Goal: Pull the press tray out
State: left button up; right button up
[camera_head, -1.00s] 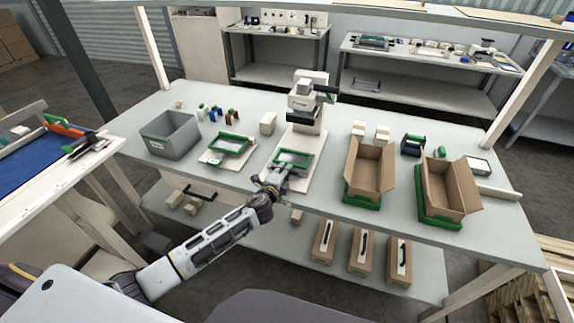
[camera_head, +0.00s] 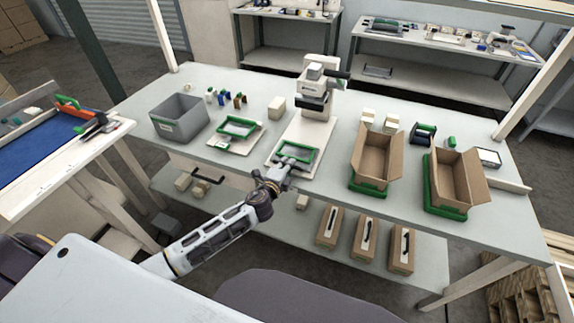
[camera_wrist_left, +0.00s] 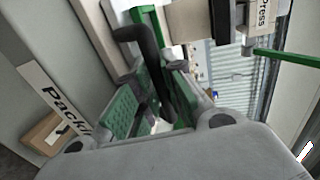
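The press tray (camera_head: 297,152) is a green-rimmed frame lying on the white base board (camera_head: 307,130) in front of the cream press (camera_head: 318,92). It sits clear of the press head, toward the table's front edge. My left gripper (camera_head: 284,166) is at the tray's front end. In the left wrist view, the green-padded fingers (camera_wrist_left: 152,92) are closed in around the tray's dark handle (camera_wrist_left: 138,38), with the green tray rim (camera_wrist_left: 172,55) beside them. The exact contact is partly hidden by the fingers. My right gripper is not in view.
A similar green frame (camera_head: 238,128) on a board and a grey bin (camera_head: 180,120) stand to the left. Two open cardboard boxes (camera_head: 374,160) (camera_head: 455,180) stand on green bases to the right. Several boxes with handles (camera_head: 366,238) sit on the lower shelf.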

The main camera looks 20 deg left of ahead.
pick_arm(q)
jog(key=o, duration=0.4)
jog(key=shift+s, duration=0.2)
jog(key=shift+s+a+r, duration=0.1)
jog(key=shift+s+r, duration=0.25)
jog(key=shift+s, duration=1.55)
jog(key=shift+s+a+r, duration=0.1)
jog(key=shift+s+r, duration=0.3)
jog(key=shift+s, duration=1.5)
jog(key=shift+s+a+r, duration=0.1)
jog(key=shift+s+r, duration=0.25)
jog(key=shift+s, duration=1.55)
jog(key=shift+d, duration=0.1)
